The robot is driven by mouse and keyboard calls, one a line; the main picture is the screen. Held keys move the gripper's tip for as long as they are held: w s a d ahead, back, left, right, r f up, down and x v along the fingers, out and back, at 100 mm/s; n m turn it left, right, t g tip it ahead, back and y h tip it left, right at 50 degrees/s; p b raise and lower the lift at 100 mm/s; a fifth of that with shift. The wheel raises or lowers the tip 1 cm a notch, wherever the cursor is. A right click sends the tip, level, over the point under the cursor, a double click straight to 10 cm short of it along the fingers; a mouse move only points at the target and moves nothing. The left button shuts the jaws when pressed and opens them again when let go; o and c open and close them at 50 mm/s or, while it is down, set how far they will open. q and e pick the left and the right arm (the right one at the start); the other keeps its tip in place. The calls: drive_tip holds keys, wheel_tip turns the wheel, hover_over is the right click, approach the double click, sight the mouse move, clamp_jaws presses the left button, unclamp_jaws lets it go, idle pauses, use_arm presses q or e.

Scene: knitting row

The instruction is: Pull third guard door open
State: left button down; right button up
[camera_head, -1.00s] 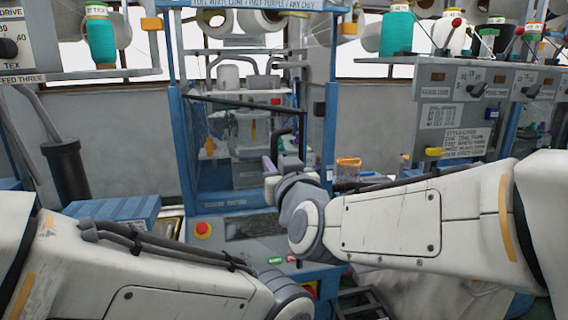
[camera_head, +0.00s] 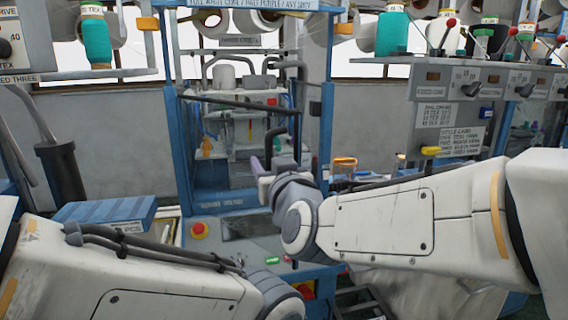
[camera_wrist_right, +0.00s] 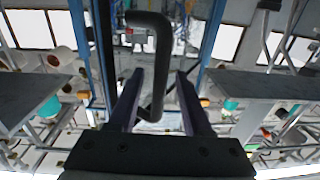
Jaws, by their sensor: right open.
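The guard door (camera_head: 235,183) is in the blue-framed machine at the middle of the head view, with a see-through upper part. It looks closed, though I cannot be sure. Its black bent handle (camera_head: 271,140) stands on the right side of the opening. In the right wrist view the handle (camera_wrist_right: 162,45) is a thick black bar, its lower end between the fingers. My right gripper (camera_head: 263,166) is at the handle's lower part, partly hidden by my wrist. In the wrist view the right gripper (camera_wrist_right: 160,76) is open, its fingers either side of the handle. My left gripper is out of view.
A red stop button (camera_head: 199,230) sits on the panel below the door. A blue box (camera_head: 105,213) lies at left, beside a dark cylinder (camera_head: 62,170). An orange-lidded tub (camera_head: 344,165) is right of the machine. Control panels with yarn cones (camera_head: 393,33) stand at right.

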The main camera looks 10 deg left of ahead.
drive_tip(key=v, duration=1)
drive_tip(key=shift+s, duration=0.2)
